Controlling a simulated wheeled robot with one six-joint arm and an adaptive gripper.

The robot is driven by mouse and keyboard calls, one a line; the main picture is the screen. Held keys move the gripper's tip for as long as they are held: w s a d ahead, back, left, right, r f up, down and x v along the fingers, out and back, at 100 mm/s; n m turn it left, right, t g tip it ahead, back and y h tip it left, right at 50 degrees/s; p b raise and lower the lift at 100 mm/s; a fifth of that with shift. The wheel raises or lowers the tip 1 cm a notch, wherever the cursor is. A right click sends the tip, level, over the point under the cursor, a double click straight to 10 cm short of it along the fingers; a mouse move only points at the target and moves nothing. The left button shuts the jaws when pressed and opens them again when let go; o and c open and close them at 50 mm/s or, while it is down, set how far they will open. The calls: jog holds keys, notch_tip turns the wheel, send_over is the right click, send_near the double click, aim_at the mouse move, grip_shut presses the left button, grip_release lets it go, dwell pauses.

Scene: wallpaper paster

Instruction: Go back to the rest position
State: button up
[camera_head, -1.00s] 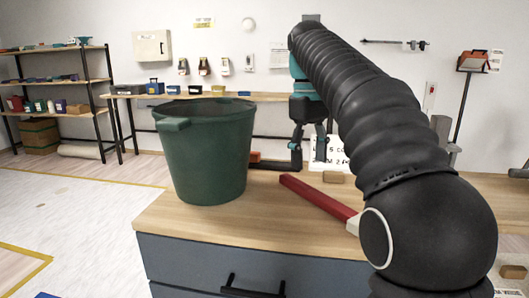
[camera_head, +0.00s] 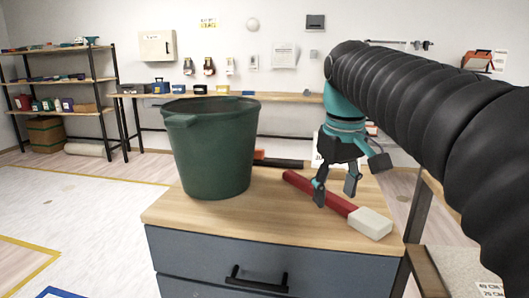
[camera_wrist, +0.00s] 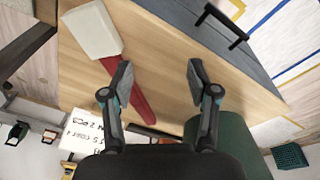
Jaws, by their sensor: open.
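My gripper (camera_head: 336,190) is open and empty. In the head view it hangs over the wooden worktop, above or just behind a brush (camera_head: 330,199) with a red handle and a pale block head. The wrist view shows the two fingers (camera_wrist: 160,80) spread apart, with the brush's red handle (camera_wrist: 142,105) beside the left finger and its pale head (camera_wrist: 91,30) at upper left. Nothing is between the fingers. My black-sleeved arm fills the right of the head view.
A green bucket (camera_head: 213,150) stands on the left of the worktop (camera_head: 250,222), close to the gripper's left; it also shows in the wrist view (camera_wrist: 232,140). A dark tool with an orange end (camera_head: 280,162) and a white sign (camera_head: 325,153) lie behind.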

jog(key=s+d+f+m+t, duration=0.2)
jog(key=s+f+m+t, duration=0.2)
jog(key=s+f, duration=1.2)
jog(key=shift+d+f, duration=0.3)
jog(key=shift+f, duration=0.55)
